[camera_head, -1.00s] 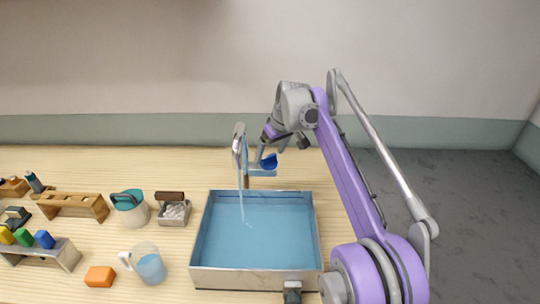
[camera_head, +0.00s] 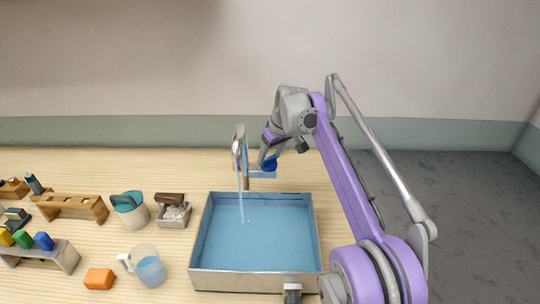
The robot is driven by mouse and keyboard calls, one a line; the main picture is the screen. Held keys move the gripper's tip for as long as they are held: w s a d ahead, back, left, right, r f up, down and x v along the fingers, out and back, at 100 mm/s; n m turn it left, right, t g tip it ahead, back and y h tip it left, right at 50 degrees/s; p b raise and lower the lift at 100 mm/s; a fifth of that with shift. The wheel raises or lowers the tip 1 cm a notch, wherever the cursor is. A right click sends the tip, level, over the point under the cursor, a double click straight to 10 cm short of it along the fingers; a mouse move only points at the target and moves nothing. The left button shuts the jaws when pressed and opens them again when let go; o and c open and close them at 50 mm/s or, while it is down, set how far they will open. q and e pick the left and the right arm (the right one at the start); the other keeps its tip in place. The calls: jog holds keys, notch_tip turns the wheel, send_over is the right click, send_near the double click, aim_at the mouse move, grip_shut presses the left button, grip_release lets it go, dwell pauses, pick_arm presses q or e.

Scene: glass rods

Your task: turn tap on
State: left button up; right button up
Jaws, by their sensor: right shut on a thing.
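The tap (camera_head: 239,147) stands behind the basin, a curved metal spout with a stream of water falling from it into the basin (camera_head: 200,281). A blue handle (camera_head: 269,164) sits at the tap's right side. My right gripper (camera_head: 272,151) reaches down to the handle from the upper right and is shut on it; its fingertips are small and partly hidden. The basin is a square metal tub with blue water in it. My left gripper is not in view.
Left of the basin stand a clear jug (camera_head: 149,268), a teal-topped pitcher (camera_head: 130,209), a small metal box (camera_head: 173,214) and an orange block (camera_head: 99,279). Wooden racks (camera_head: 70,207) stand further left. The wall is behind the table; open floor lies right.

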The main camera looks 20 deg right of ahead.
jog(key=shift+r+n+p, duration=0.2)
jog(key=shift+n+p, duration=0.5)
jog(key=shift+p, duration=0.05)
jog(key=n+y+p, duration=0.1)
jog(key=n+p, duration=0.1)
jog(key=n, duration=0.1)
jog(key=n+g+y+p, duration=0.1)
jog(key=n+p, duration=0.1)
jog(key=shift+w+d+r+n+p, duration=0.1)
jog(key=shift+w+d+n+p, duration=0.1)
jog(key=shift+n+p, duration=0.2)
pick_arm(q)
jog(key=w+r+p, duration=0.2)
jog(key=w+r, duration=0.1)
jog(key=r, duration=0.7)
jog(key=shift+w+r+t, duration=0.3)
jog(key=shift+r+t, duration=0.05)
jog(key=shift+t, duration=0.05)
pick_arm(e)
jog(key=shift+f+n+g+y, duration=0.2)
jog(key=shift+n+g+y, duration=0.45)
jog(key=shift+n, duration=0.95)
jog(key=o, duration=1.4)
